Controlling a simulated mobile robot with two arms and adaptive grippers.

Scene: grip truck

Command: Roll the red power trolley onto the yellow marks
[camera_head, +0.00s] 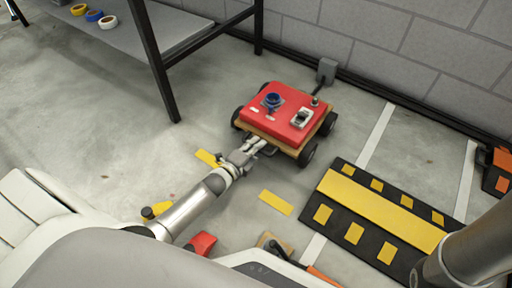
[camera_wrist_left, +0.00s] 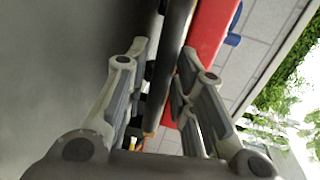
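The red power trolley (camera_head: 285,112) stands on the concrete floor, with a red top, wooden deck and black wheels. A blue knob or socket and a grey device are on top. Two yellow marks lie on the floor on its near side: one (camera_head: 208,158) left of my left gripper, one (camera_head: 276,202) to its right. My left gripper (camera_head: 254,147) is at the trolley's near edge. In the left wrist view its fingers (camera_wrist_left: 163,58) are apart, with the trolley's dark edge (camera_wrist_left: 177,28) between them; contact is unclear. My right gripper is out of view.
A black and yellow ramp (camera_head: 385,212) lies right of the trolley, between white floor lines. A grey table (camera_head: 185,28) with tape rolls stands at the upper left. A wall box (camera_head: 327,70) is behind the trolley. Red and orange items lie near my base.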

